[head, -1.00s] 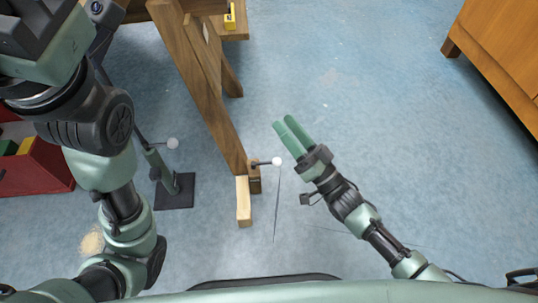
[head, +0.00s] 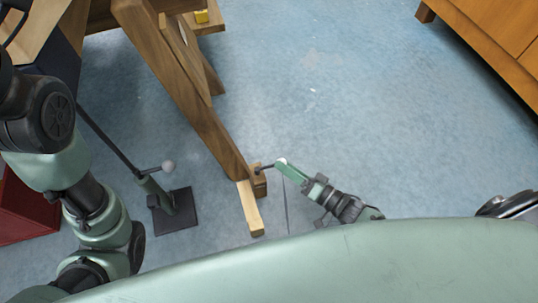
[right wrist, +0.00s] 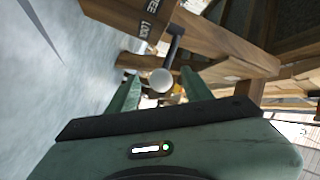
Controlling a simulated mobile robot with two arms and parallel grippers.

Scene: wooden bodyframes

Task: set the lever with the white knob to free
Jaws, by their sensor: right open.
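The lever with the white knob (right wrist: 161,81) juts from the foot of the wooden frame in the right wrist view. A plate beside its pivot reads FREE and LOCK (right wrist: 147,27); I cannot tell which setting the lever is at. My right gripper (head: 285,165) is open, with its fingers at the knob. In the right wrist view the knob appears between the two fingers, and contact is unclear. In the head view the fingers hide much of the knob (head: 282,160). My left arm shows at the left, but its gripper is out of view.
A second lever with a pale grey knob (head: 168,167) stands on a dark base plate (head: 181,219) left of the frame leg (head: 205,120). A red box (head: 25,212) is at the left, a wooden cabinet (head: 495,35) at the upper right. The blue floor between is clear.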

